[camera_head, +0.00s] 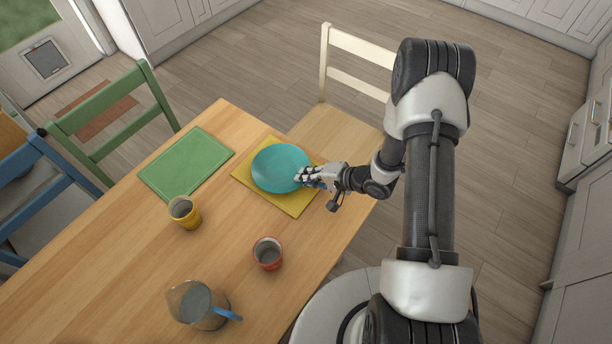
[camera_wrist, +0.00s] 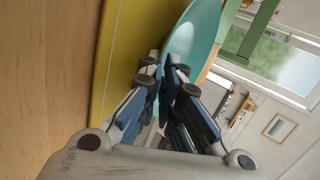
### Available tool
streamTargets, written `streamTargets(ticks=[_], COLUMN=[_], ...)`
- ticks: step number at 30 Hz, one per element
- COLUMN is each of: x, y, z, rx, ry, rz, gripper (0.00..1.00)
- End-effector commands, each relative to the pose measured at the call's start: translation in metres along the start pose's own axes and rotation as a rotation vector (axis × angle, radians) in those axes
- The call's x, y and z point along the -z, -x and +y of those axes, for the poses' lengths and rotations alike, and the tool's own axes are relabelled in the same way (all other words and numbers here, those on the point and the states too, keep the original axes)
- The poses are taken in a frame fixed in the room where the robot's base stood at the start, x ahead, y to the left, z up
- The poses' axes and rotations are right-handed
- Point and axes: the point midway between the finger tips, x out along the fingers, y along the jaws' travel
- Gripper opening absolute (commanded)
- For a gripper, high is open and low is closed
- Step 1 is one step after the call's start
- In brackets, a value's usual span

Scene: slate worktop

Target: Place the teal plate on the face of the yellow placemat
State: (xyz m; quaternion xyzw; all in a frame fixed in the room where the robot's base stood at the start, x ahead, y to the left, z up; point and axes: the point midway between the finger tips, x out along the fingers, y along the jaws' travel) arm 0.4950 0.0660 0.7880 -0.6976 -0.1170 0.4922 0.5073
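The teal plate (camera_head: 280,168) is over the yellow placemat (camera_head: 298,203), with yellow showing around it; I cannot tell if it rests flat or hovers slightly. My gripper (camera_head: 302,177) is at the plate's right rim. In the wrist view my gripper (camera_wrist: 167,62) has its fingertips close together with the near rim of the plate (camera_wrist: 193,32) between them, so it looks shut on the rim. The placemat (camera_wrist: 125,50) lies alongside the plate in that view. The fingers hide a small part of the rim.
A green placemat (camera_head: 187,163) lies bare to the left. A yellow cup (camera_head: 185,212), a red cup (camera_head: 268,253) and a jug with a blue handle (camera_head: 198,304) stand on the wooden table (camera_head: 130,250). Chairs stand at the table's far and left sides.

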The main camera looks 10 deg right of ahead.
Motion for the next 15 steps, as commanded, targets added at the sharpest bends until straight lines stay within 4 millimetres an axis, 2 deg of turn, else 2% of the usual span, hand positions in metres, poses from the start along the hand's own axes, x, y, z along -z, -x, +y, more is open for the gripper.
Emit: streamTargets(ticks=[3,12,15], x=[-0.0001,0.0,0.0008], y=[0.0001,0.0007,0.0072], z=[-0.0001,-0.001,-0.0022], rx=[0.0,0.0,0.0], ry=[0.0,0.0,-0.002], rz=[0.0,0.0,0.002], gripper=[0.13,0.13,0.13])
